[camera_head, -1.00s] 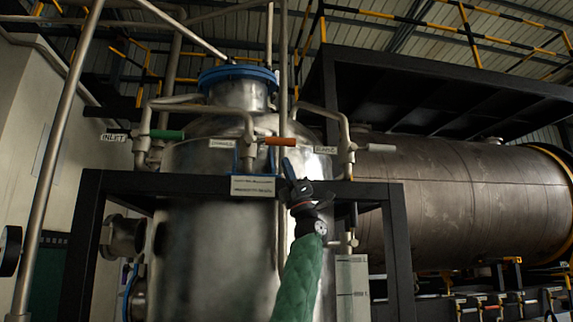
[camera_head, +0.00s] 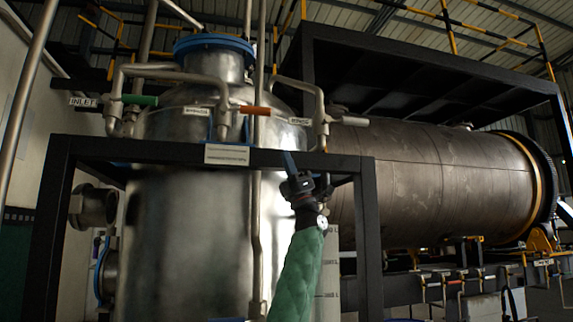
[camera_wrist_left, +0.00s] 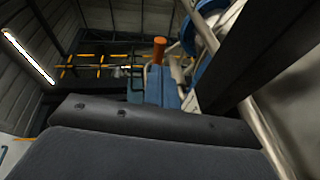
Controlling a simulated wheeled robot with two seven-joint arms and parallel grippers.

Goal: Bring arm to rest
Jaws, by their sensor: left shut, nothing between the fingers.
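My left gripper (camera_head: 291,165) is raised at the end of my green-sleeved arm, pointing up in front of the condenser vessel's black frame. Its fingers are shut with nothing between them. In the left wrist view the blue fingers (camera_wrist_left: 160,88) point up toward the roof, with an orange handle (camera_wrist_left: 159,48) showing beyond their tips. In the head view the gripper is below and right of the orange valve handle (camera_head: 256,110); I cannot tell the depth gap. My right gripper is not in view.
A steel vessel (camera_head: 190,240) stands behind a black frame (camera_head: 110,150). A green handle (camera_head: 140,100) and a pale grey handle (camera_head: 350,121) sit on pipes either side. A large brown horizontal cylinder (camera_head: 430,185) lies to the right, under a black platform. A black beam (camera_wrist_left: 265,50) passes close by my left wrist.

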